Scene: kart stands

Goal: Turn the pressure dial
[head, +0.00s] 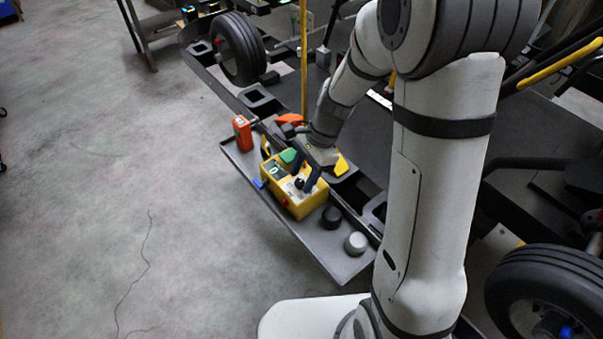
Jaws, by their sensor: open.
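A yellow box (299,203) sits on a narrow grey tray beside the kart. Its top carries a pale panel with a small black dial (299,184), a small green display and a red part on its near side. My gripper (302,180) hangs over the box, its two dark blue fingers apart on either side of the dial. I cannot tell whether the fingers touch the dial. The gripper body hides part of the box's back right side.
The grey tray (337,264) also holds an orange device (242,133), a black knob-like piece (331,217) and a grey one (356,243). A yellow pole (304,60) rises behind. Kart wheels stand at upper left (238,48) and lower right (556,293). The left floor is clear.

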